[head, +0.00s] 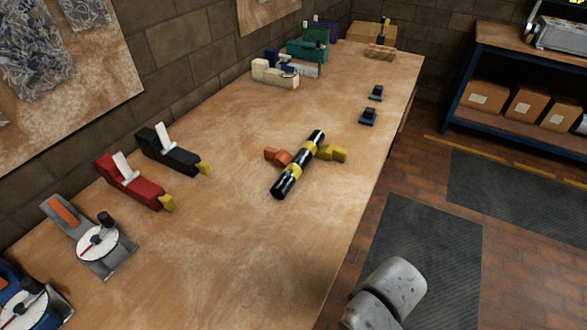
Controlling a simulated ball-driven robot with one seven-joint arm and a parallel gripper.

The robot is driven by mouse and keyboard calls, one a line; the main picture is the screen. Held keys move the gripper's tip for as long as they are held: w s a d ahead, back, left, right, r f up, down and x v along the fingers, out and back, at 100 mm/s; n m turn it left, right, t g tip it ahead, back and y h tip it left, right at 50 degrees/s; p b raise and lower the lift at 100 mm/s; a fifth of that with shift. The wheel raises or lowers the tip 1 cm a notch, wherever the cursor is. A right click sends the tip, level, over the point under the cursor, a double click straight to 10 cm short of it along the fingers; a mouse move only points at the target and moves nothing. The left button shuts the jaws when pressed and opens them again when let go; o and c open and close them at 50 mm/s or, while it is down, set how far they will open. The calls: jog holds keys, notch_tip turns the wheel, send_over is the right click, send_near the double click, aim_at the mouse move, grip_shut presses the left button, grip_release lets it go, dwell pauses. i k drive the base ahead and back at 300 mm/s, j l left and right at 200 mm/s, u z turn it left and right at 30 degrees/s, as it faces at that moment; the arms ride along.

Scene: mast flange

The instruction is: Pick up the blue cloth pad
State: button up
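I cannot pick out a blue cloth pad for certain. Two small dark items with bluish parts lie near the bench's right edge, a nearer one (368,116) and a farther one (376,93); they are too small to tell whether either is cloth. A dark blue piece (280,63) also shows among the things at the back of the wooden bench (240,250). My gripper is not in view; only a pale grey rounded part, probably my arm, shows at the bottom right, off the bench's edge.
A black and yellow cylinder (298,165) lies mid-bench across orange and yellow blocks. Red (133,182) and black (170,152) tools and a round dial (97,245) line the wall side. A blue shelf (520,60) holds boxes. The front bench surface is bare.

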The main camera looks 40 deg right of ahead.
aim_at(368, 117)
jog(key=i+l+z, duration=0.55)
jog(key=i+z, duration=0.2)
jog(key=i+l+z, duration=0.1)
jog(key=i+z, duration=0.3)
jog(key=k, duration=0.1)
